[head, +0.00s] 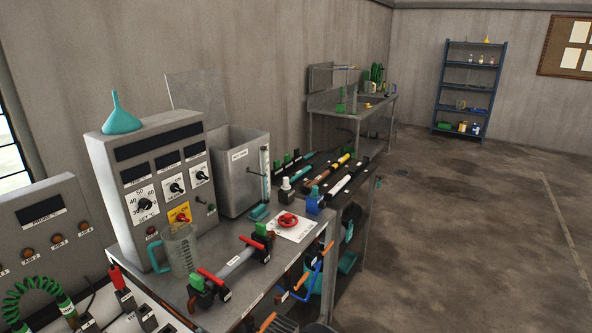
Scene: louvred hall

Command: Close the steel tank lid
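The steel tank (235,190) is a grey open-topped box with a white label. It stands on the workbench, right of the control box. Its top opening shows, and its inside is mostly hidden. A thin, pale see-through panel (195,97) stands upright behind the tank's top, against the wall. It looks like the lid, raised, but I cannot tell how it joins the tank. A clear upright tube (265,172) is at the tank's right front corner. I cannot make out my gripper in this view.
The control box (150,180) with a teal funnel (121,115) on top stands left of the tank. Open floor (470,240) lies to the right.

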